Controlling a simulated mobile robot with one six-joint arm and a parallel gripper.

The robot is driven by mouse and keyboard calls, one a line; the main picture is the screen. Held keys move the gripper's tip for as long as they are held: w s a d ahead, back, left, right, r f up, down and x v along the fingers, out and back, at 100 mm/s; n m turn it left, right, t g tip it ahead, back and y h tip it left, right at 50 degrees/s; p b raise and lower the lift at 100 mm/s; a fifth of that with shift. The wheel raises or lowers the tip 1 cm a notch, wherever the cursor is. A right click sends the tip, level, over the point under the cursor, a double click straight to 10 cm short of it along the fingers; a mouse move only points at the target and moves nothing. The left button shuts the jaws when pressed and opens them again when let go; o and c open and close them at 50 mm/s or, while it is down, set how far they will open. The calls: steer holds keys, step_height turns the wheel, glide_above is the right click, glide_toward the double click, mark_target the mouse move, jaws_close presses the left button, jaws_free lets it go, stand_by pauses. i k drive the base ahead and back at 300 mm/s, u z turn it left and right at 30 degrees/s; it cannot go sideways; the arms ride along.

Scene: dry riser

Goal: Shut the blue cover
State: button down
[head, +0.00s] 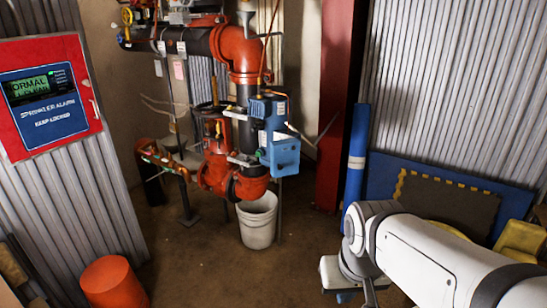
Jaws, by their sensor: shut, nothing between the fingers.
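A blue box (268,107) with pale labels is mounted on the red riser valve in the middle of the head view. A lighter blue cover (283,155) sits at its lower front and juts toward me, looking open; its hinge is too small to make out. My gripper (369,292) is at the bottom edge, right of centre, partly cut off by the frame and by my arm. It is shut and empty, and in the picture it is well below and to the right of the blue cover, apart from it.
A white bucket (257,222) stands under the red valve. Red pipework (233,45) rises behind. A red alarm panel (50,97) is on the left wall, above an orange bucket (114,284). A red column (338,100) and blue post (356,155) stand right. The middle floor is clear.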

mark_target(285, 153)
steer(key=u, duration=0.4)
steer(key=i, duration=1.05)
steer(key=z, duration=0.35)
